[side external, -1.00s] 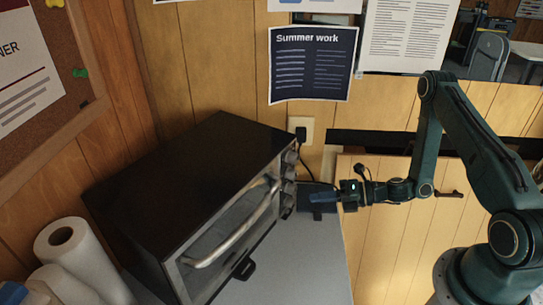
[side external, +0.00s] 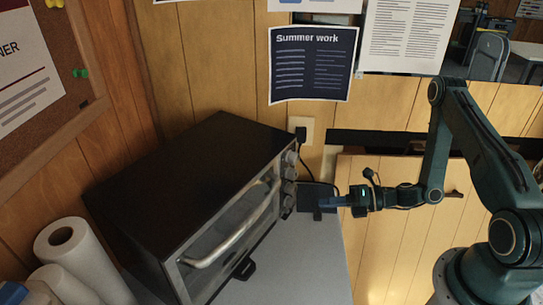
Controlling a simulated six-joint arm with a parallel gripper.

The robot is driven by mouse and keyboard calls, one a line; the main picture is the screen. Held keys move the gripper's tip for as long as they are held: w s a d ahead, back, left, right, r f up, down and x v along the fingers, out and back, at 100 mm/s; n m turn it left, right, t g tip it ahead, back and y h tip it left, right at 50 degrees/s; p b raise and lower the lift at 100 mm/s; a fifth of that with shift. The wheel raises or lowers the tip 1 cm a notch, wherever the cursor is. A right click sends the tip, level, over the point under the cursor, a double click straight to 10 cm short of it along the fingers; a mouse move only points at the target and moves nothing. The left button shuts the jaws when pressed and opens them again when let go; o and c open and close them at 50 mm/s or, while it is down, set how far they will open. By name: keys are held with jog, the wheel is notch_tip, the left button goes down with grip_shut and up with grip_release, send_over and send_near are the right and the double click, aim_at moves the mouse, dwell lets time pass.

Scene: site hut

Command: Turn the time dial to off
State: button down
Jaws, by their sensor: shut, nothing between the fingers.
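A black toaster oven (side external: 190,175) stands on the grey counter, its glass door shut. A column of several silver dials (side external: 290,172) runs down the right end of its front. The time dial is among them, but labels and pointer marks are too small to read, so I cannot tell its setting. My gripper (side external: 324,202) is shut and empty.
The door's silver handle bar (side external: 235,225) sticks out left of the dials. Paper rolls (side external: 75,255) stand at lower left. The counter (side external: 300,260) before the oven is clear.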

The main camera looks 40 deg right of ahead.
aim_at(290, 197)
jog(key=shift+w, duration=0.1)
jog(key=shift+w+a, duration=0.35)
jog(key=shift+w, duration=0.75)
jog(key=shift+w+a, duration=0.3)
jog(key=shift+w, duration=0.75)
jog(key=shift+w+a, duration=0.35)
jog(key=shift+w, duration=0.75)
jog(key=shift+s+a+f, duration=0.1)
jog(key=shift+a+f, duration=0.1)
jog(key=shift+a, duration=0.05)
jog(key=shift+d+r, duration=0.1)
jog(key=shift+d, duration=0.05)
jog(key=shift+d+r, duration=0.15)
jog(key=shift+d, duration=0.05)
